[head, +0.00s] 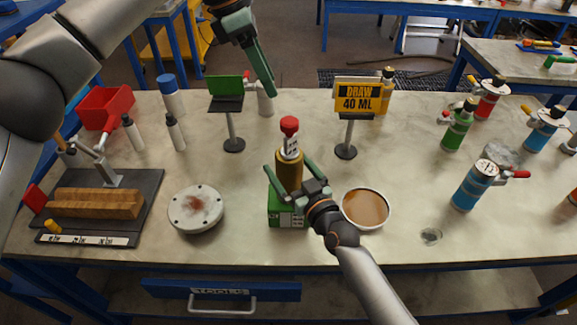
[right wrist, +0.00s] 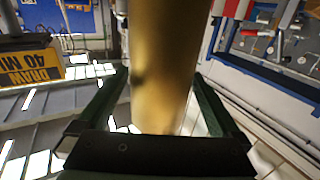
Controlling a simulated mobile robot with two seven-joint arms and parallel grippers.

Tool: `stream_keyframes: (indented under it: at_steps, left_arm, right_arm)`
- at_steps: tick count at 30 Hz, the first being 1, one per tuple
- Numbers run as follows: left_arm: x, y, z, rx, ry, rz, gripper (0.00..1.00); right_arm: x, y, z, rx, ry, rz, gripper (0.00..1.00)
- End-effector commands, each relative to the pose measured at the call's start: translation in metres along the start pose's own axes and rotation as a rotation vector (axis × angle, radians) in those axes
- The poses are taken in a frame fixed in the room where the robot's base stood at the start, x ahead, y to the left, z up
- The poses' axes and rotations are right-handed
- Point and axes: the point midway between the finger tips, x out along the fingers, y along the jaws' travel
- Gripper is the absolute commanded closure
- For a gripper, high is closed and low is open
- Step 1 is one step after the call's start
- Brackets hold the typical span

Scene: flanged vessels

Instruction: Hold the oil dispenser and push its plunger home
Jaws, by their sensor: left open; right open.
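The oil dispenser (head: 289,172) is a brass-coloured cylinder with a pale upper section and a red plunger knob (head: 289,124) standing up at its top. It is upright on or just behind a green box (head: 287,214). My right gripper (head: 284,164) is open, its fingers on either side of the brass body. In the right wrist view the body (right wrist: 165,65) stands between the two open fingers (right wrist: 165,85), with a gap visible beside each. My left gripper (head: 270,92) is open in the air, higher and behind the dispenser, with its fingers pointing down.
A yellow "DRAW 40 ML" sign (head: 358,97) and a green-topped stand (head: 230,104) stand behind. A dish of brown liquid (head: 366,208) is at right, a round white flanged lid (head: 196,209) at left. Several coloured bottles stand at far right.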

Motion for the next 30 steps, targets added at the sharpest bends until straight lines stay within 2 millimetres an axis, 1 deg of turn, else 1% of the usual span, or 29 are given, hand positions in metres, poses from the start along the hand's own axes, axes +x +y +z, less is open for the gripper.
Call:
stream_keyframes:
  at_steps: [8,30]
  left_arm:
    - [0.0000,0.0000,0.0001,0.000,0.000,0.000,0.50]
    - [0.0000,0.0000,0.0000,0.000,0.000,0.000,0.50]
  right_arm:
    - [0.0010,-0.0002,0.0004,0.001,-0.001,0.000,0.00]
    - [0.0005,0.0000,0.0007,0.000,-0.001,0.000,0.83]
